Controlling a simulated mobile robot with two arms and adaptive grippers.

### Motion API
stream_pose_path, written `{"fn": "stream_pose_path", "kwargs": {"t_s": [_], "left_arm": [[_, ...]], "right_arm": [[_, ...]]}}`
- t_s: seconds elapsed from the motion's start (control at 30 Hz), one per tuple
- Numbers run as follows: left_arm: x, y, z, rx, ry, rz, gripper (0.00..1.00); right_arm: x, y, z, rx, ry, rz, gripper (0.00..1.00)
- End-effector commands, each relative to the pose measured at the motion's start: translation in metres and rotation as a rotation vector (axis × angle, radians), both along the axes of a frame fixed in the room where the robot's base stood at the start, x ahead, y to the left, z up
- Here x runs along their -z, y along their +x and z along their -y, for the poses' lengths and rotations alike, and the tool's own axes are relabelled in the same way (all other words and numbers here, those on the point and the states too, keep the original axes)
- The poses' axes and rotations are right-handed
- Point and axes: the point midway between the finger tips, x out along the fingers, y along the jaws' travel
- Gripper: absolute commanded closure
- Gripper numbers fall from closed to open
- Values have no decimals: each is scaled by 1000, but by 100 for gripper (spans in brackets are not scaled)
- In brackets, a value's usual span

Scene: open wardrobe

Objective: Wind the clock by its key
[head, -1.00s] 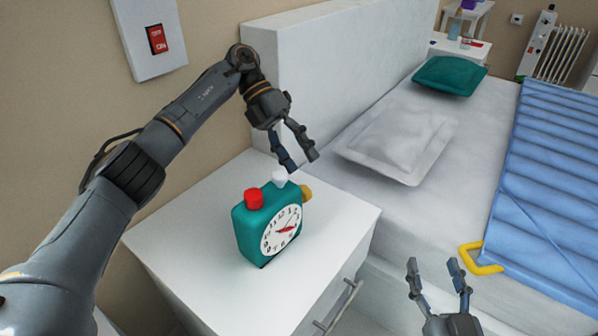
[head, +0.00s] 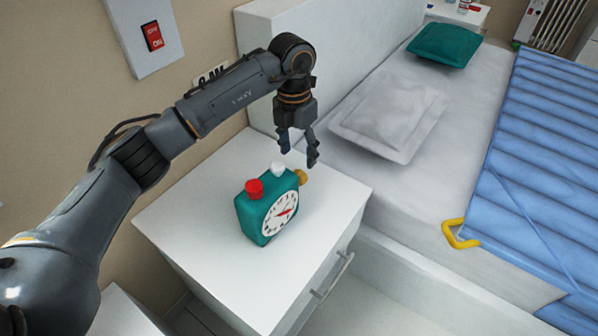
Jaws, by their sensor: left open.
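The teal clock (head: 253,217) stands upright on the white nightstand (head: 193,211), its white dial (head: 281,214) turned toward the lower right. A red knob (head: 254,188) and a white knob (head: 278,168) sit on its top. A yellow key-like knob (head: 301,177) sticks out at its upper right side, partly hidden behind the body. My left gripper (head: 299,158) points down just above and behind the clock, close over the yellow knob. Its fingers are apart with nothing between them. My right gripper is out of the picture.
The bed with a grey pillow (head: 388,117), a teal cushion (head: 444,45) and a blue cover (head: 545,150) lies to the right. A yellow handle (head: 460,235) shows at its edge. A red switch (head: 153,36) is on the wall. The nightstand top around the clock is clear.

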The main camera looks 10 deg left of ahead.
Motion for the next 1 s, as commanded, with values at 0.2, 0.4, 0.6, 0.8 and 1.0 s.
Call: {"fn": "stream_pose_path", "kwargs": {"t_s": [0.2, 0.4, 0.6, 0.8, 1.0], "left_arm": [[45, -2, 2, -1, -1, -3, 40], [66, -2, 4, -1, -1, 0, 40], [71, -2, 4, 0, 0, 1, 40], [71, -2, 4, -1, 0, 1, 44], [71, -2, 4, -1, 0, 0, 85]], "right_arm": [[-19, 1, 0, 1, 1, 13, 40], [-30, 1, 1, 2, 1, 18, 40], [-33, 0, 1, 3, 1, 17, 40], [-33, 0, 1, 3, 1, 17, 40], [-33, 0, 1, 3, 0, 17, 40]]}}
